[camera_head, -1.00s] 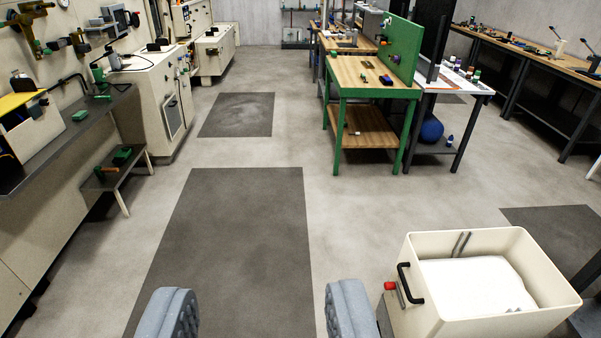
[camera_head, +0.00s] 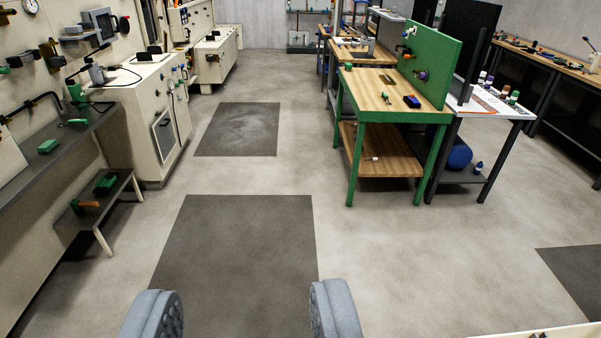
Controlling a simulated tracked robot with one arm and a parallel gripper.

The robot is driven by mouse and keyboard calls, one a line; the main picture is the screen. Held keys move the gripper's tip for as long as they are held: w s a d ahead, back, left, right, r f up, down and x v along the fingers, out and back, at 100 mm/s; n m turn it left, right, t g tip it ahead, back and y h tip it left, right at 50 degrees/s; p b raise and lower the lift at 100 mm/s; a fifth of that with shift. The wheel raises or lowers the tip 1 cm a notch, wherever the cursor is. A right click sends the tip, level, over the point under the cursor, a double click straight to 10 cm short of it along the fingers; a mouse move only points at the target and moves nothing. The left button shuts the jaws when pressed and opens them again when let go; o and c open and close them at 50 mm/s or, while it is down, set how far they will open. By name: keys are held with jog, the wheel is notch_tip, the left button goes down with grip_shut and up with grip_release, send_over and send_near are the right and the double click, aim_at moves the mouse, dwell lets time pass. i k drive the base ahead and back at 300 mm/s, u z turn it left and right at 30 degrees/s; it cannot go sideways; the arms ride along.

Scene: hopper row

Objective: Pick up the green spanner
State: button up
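My gripper (camera_head: 243,303) shows at the bottom of the view as two grey padded fingers, wide apart with only floor seen between them. It is open and empty. I cannot make out a green spanner for certain. Small green things lie on the dark left shelf, including a green block (camera_head: 48,146) and a flat green item (camera_head: 77,121). A green box (camera_head: 105,183) sits on the lower shelf, with a green and orange item (camera_head: 86,205) beside it. Small items too small to identify lie on the green-framed workbench (camera_head: 360,97). All are well away from my gripper.
Clear floor with dark mats (camera_head: 238,235) runs ahead between the cream machine (camera_head: 140,115) on the left and the workbench on the right. A white-topped table (camera_head: 497,106) stands beside the workbench. A cream bin's rim (camera_head: 545,331) shows at the bottom right.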

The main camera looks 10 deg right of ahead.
aim_at(384, 94)
jog(key=z, duration=0.05)
jog(key=i, duration=1.25)
jog(key=z, duration=0.3)
jog(key=i, duration=1.3)
jog(key=z, duration=0.5)
jog(key=i, duration=1.9)
jog(key=z, duration=0.55)
jog(key=k, duration=0.5)
jog(key=u, duration=0.3)
jog(key=i, duration=0.45)
jog(key=z, duration=0.05)
